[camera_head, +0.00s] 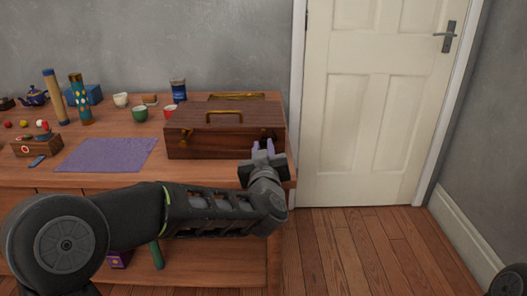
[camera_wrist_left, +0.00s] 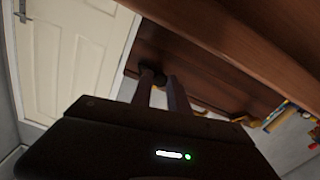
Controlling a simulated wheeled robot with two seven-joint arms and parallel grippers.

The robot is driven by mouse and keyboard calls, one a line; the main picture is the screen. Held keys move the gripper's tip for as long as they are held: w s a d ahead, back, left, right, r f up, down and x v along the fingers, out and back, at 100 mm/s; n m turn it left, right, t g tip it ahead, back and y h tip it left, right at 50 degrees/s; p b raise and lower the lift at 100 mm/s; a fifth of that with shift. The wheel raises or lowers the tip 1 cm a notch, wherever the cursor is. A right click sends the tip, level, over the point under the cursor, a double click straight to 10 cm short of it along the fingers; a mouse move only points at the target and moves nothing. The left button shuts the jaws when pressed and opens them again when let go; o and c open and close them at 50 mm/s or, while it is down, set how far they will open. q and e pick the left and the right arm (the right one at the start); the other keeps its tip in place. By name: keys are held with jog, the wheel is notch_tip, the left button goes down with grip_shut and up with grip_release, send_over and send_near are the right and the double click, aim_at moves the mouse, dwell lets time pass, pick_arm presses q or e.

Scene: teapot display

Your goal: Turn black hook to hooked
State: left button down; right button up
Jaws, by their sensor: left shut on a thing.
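A brown wooden box (camera_head: 225,135) with a brass handle on its lid stands at the right end of the wooden table, lid down. My left gripper (camera_head: 263,147) is at the right part of the box front. In the left wrist view, the fingers of my left gripper (camera_wrist_left: 162,83) are close together at a small dark round piece (camera_wrist_left: 150,76), which looks like the black hook. The fingers partly hide it, so its turn angle cannot be told. My right gripper is out of view.
A purple cloth (camera_head: 108,154) lies left of the box. A green cup (camera_head: 140,114), a dark blue can (camera_head: 178,90), tall cylinders and a blue teapot (camera_head: 34,96) stand further left and behind. A white door (camera_head: 375,100) is to the right, with clear floor before it.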

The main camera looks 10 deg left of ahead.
pick_arm(q)
jog(key=n+b, duration=0.3)
jog(key=n, duration=0.3)
jog(key=shift+f+b, duration=0.2)
jog(key=shift+b, duration=0.1)
jog(key=n+b, duration=0.2)
jog(key=n, duration=0.2)
jog(key=shift+r, duration=0.15)
jog(key=shift+n, duration=0.3)
jog(key=c, duration=1.3)
grip_release()
jog(key=p+v, duration=0.1)
jog(key=v, duration=0.7)
jog(key=shift+w, duration=0.1)
